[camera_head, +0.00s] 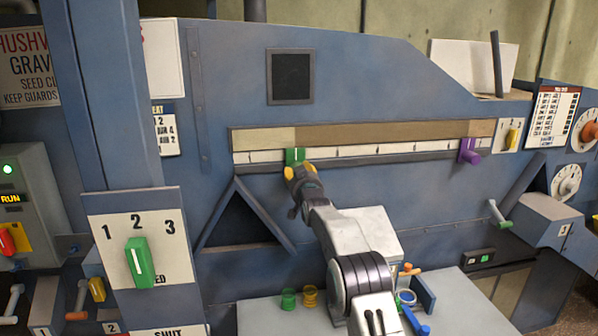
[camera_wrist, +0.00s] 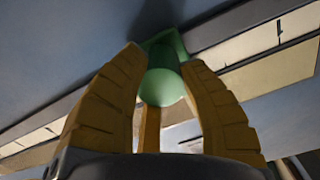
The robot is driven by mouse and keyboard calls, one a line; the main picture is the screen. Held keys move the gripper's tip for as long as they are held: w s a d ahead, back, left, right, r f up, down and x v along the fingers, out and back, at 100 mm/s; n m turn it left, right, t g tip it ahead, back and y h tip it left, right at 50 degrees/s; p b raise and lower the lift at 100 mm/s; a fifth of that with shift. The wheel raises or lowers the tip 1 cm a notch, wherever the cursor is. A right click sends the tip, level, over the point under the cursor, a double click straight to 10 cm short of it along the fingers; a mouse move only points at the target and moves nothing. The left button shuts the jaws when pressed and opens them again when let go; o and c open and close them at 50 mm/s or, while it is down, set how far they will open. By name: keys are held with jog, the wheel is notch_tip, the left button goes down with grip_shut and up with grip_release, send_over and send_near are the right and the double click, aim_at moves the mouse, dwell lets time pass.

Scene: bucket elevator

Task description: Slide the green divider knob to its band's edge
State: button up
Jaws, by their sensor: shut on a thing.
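The green divider knob (camera_head: 295,156) sits on the long horizontal slide rail, left of its middle, at the boundary between a pale band (camera_head: 264,141) and a darker tan band (camera_head: 390,132). In the wrist view the green knob (camera_wrist: 162,88) stands out from its square green plate, between the fingers. My gripper (camera_head: 300,173) is shut on the knob from the front; its yellow fingers also show on either side of it in the wrist view (camera_wrist: 163,100). A white scale strip (camera_head: 375,150) with tick marks runs under the bands. The fingers partly hide the knob in the head view.
A purple knob (camera_head: 469,151) sits on the same rail near its right end. A blue post (camera_head: 100,90) with a green selector switch (camera_head: 139,262) stands at left. A triangular opening (camera_head: 243,220) lies below the rail. The rail between the knobs is clear.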

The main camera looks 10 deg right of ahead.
jog(key=shift+r, duration=0.45)
jog(key=o, duration=0.8)
jog(key=shift+c, duration=0.2)
jog(key=o, duration=0.5)
jog(key=shift+f, duration=0.25)
jog(key=shift+s, duration=0.15)
jog(key=shift+s, duration=5.8)
